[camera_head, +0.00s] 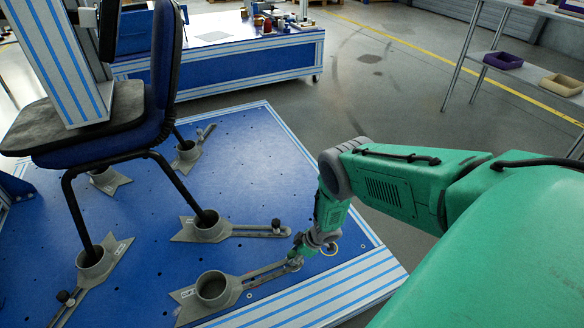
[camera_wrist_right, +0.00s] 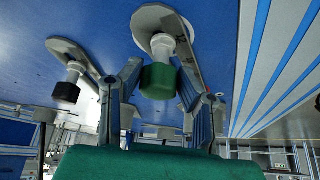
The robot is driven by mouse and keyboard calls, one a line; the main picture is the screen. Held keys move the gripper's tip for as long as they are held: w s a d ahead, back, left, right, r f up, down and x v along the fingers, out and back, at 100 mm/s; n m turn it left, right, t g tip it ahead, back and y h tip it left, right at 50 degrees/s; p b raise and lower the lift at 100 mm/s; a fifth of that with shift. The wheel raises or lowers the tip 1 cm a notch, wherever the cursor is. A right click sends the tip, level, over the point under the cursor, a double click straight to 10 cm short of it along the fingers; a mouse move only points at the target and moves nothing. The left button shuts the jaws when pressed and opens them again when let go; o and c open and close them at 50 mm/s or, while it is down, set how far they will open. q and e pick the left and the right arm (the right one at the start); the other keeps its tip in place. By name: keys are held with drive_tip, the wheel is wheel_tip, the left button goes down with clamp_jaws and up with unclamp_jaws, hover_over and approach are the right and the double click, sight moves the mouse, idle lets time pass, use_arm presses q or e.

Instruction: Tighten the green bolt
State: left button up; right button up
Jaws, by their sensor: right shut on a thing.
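The green bolt (camera_wrist_right: 158,83) has a dark green cylindrical head on a pale shank, seated at a round washer and slotted grey bracket arm in the right wrist view. My right gripper (camera_wrist_right: 157,88) has its two blue-grey fingers on either side of the head, shut on it. In the head view my right gripper (camera_head: 299,252) reaches down to the outer end of the slotted arm of the front bracket (camera_head: 180,296). The bolt is mostly hidden there. That bracket's cup is empty. My left gripper is not in view.
A blue chair (camera_head: 160,127) stands with its legs in other grey brackets on the blue platform (camera_head: 262,170). A black knob (camera_head: 276,225) tops the neighbouring bracket; it also shows in the wrist view (camera_wrist_right: 66,91). A workbench (camera_head: 222,67) and shelf (camera_head: 490,62) stand behind.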

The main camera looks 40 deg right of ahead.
drive_tip(key=m+p, duration=0.1)
drive_tip(key=m+h+p, duration=0.1)
drive_tip(key=shift+s+a+r+m+t, duration=0.2)
drive_tip(key=shift+m+t, duration=0.1)
drive_tip(key=shift+t, duration=0.1)
drive_tip(key=shift+f+m+h, duration=0.2)
drive_tip(key=shift+m+h, duration=0.1)
drive_tip(key=shift+m, duration=0.3)
clamp_jaws()
unclamp_jaws()
drive_tip(key=shift+r+m+p, duration=0.1)
drive_tip(key=shift+m+p, duration=0.3)
drive_tip(key=shift+p, duration=0.25)
drive_tip(key=shift+a+m+h+p, duration=0.15)
drive_tip(key=shift+m+h+p, duration=0.55)
drive_tip(key=shift+m, duration=0.1)
drive_tip(key=shift+m+h, duration=0.3)
drive_tip(key=shift+m, duration=0.5)
clamp_jaws()
